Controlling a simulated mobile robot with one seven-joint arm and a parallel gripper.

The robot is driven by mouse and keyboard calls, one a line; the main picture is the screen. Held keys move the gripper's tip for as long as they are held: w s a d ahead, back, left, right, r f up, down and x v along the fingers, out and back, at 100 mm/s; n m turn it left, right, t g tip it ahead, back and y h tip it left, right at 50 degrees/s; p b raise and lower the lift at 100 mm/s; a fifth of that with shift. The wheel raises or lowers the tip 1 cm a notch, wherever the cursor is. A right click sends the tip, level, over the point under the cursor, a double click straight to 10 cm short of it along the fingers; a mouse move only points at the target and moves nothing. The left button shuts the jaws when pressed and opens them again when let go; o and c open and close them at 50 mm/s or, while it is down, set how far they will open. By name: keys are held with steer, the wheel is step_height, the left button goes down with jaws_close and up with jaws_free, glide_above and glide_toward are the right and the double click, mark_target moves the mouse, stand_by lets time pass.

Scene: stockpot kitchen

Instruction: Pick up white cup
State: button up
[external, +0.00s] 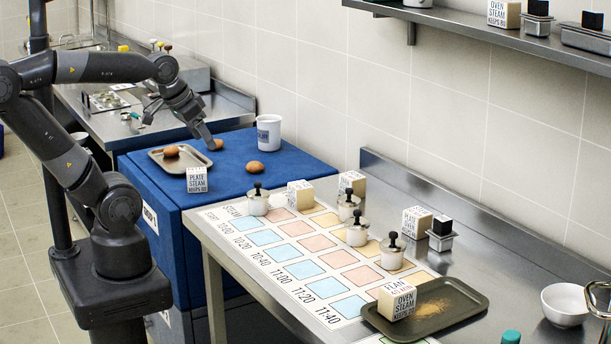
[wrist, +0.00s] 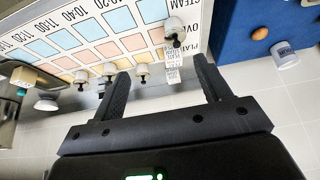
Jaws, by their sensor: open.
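The white cup (external: 269,134) stands upright on the blue cabinet top, near its back edge by the tiled wall. It has a dark label on its side. In the wrist view the cup (wrist: 286,58) is at the far right, beyond the right finger and outside the jaws. My gripper (external: 180,127) is above the cabinet top, to the left of the cup and apart from it. In the wrist view my gripper (wrist: 160,66) is open, with nothing held between its fingers.
A brown egg (external: 254,168) lies in front of the cup; another egg (external: 216,144) shows beside a fingertip. A tray (external: 160,161) holds an egg. A "PLATE STEAM" block (external: 197,180) stands nearby. The steel counter (external: 459,243) carries lidded pots and blocks.

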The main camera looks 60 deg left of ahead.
steer(key=w+d+f+n+g+h, duration=0.1)
steer(key=w+f+n+g+h, duration=0.1)
steer(key=f+n+g+h, duration=0.25)
steer(key=w+d+f+n+g+h, duration=0.1)
steer(key=w+d+f+n+h, duration=0.1)
steer(key=f+n+h, duration=0.35)
steer(key=w+a+f+n+t+h, duration=0.4)
steer(key=w+a+n+t, duration=0.65)
steer(key=n, duration=0.55)
glide_toward(266, 194)
steer(key=shift+w+d+f, duration=0.65)
steer(key=shift+w+f, duration=0.15)
steer(key=shift+w, duration=0.05)
steer(key=x, duration=0.7)
steer(key=shift+w+d+r, duration=0.2)
steer(key=shift+d, duration=0.05)
